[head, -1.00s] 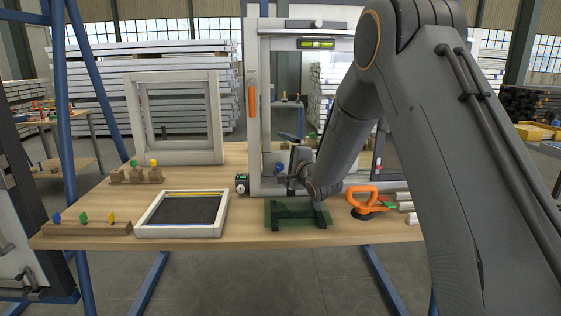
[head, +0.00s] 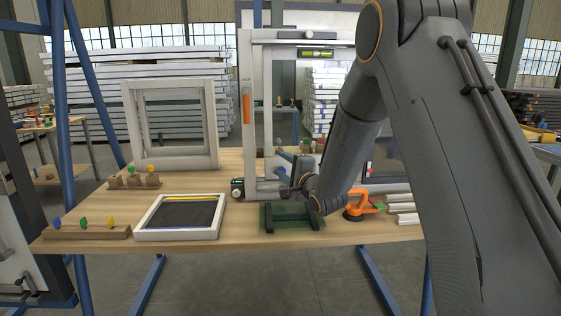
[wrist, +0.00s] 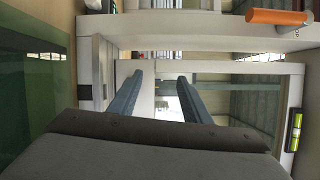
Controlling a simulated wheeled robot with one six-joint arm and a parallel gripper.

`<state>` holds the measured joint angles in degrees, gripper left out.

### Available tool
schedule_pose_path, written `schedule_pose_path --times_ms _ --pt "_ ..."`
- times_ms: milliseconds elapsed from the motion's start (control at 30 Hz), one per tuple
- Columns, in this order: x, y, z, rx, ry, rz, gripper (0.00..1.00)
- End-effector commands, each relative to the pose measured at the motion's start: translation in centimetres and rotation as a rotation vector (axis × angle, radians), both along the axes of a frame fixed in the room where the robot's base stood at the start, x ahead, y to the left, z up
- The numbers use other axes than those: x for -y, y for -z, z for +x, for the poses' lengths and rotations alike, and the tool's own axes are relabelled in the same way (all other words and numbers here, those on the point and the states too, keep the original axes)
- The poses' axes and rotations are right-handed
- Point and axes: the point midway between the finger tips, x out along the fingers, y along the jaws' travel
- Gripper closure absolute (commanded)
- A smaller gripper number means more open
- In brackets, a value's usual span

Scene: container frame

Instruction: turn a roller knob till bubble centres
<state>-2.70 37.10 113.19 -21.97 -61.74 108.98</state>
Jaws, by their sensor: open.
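A white frame (head: 247,140) stands upright on the bench, with an orange handle (head: 246,109) on its left post. A spirit level with a yellow-green vial (head: 316,53) sits on its top bar and shows in the wrist view (wrist: 296,131); I cannot tell exactly where the bubble is. A pale roller knob (head: 237,194) on a small dark block is at the foot of the left post. My gripper (wrist: 160,75) is open and empty, its two fingers pointing towards the frame. In the head view, it is to the right of the knob, partly hidden by my arm.
A white-rimmed tray (head: 180,235) and wooden blocks (head: 85,231) with coloured pieces occupy the left. Another frame (head: 135,130) stands behind.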

Motion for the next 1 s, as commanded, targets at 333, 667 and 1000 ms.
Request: schedule_pose_path --times_ms 333,667,1000 --pt "0.8 0.5 -2.1 -0.002 0.001 0.0 0.56" --pt "1.4 0.8 -3.8 -0.001 0.001 0.0 0.56" --pt "1.4 0.9 -4.1 -0.001 0.0 0.0 0.56"
